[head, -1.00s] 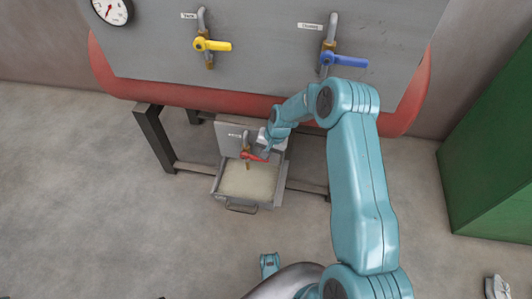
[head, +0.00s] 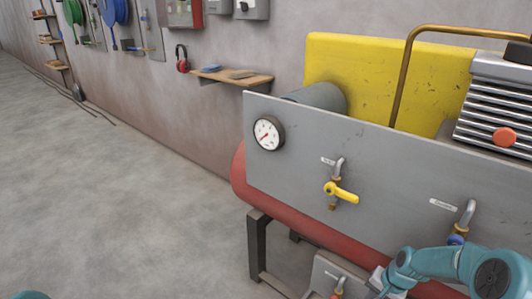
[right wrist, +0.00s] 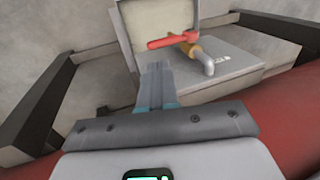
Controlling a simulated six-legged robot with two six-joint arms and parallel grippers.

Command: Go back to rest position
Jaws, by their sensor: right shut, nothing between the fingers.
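My right arm comes in at the bottom right of the head view, in front of the grey panel (head: 300,165). In the right wrist view my right gripper (right wrist: 155,72) is shut and empty, its fingers pointing at the red-handled valve (right wrist: 172,41). The valve is on a grey box (right wrist: 245,72) below the red tank (right wrist: 290,120). A small teal part of me shows at the head view's bottom left; my left gripper is not in view.
The panel carries a gauge (head: 268,133) and a yellow valve (head: 340,192); a blue valve (head: 456,240) is partly hidden by my arm. A wall shelf (head: 232,80) and hose reels (head: 113,12) are along the wall. Floor (head: 110,190) at left is clear.

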